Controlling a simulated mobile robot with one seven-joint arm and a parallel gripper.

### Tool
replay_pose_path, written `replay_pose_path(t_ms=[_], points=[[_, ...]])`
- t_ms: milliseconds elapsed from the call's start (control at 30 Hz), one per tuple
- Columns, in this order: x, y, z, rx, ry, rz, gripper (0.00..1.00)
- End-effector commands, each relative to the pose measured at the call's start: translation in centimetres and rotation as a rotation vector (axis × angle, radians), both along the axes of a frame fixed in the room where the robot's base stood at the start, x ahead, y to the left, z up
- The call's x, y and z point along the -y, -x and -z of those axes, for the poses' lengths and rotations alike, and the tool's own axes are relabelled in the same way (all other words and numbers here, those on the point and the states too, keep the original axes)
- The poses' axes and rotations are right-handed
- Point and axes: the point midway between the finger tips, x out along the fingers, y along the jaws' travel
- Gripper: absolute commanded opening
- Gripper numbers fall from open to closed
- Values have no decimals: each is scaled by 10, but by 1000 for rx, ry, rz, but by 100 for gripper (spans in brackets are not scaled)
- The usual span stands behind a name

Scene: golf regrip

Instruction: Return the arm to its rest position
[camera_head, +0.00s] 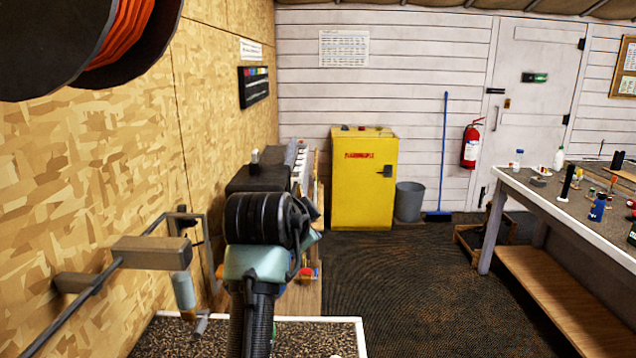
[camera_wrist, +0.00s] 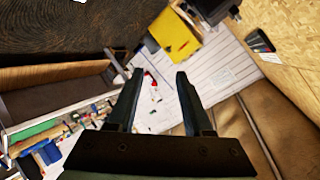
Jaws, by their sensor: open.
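My gripper (camera_wrist: 155,100) shows in the wrist view with its two dark fingers apart and nothing between them. Beyond the fingers are the white plank wall and a small red item on it, seen tilted. In the head view my arm rises from the bottom centre, with a black ribbed joint and a pale green link. My gripper's fingers cannot be made out in the head view.
A workbench (camera_head: 537,198) with bottles and small items stands at the right. A yellow cabinet (camera_head: 363,185), a grey bin (camera_head: 409,202) and a fire extinguisher (camera_head: 471,146) are at the back. A wall bracket (camera_head: 150,252) is at the left. The dark floor (camera_head: 430,290) between is clear.

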Motion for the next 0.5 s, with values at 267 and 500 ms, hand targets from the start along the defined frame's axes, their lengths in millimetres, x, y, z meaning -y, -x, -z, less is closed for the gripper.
replay_pose_path(t_ms=[267, 500], points=[[34, 69, -139, 520, 392, -115, 51], [31, 194, -239, 928, 759, -89, 51]])
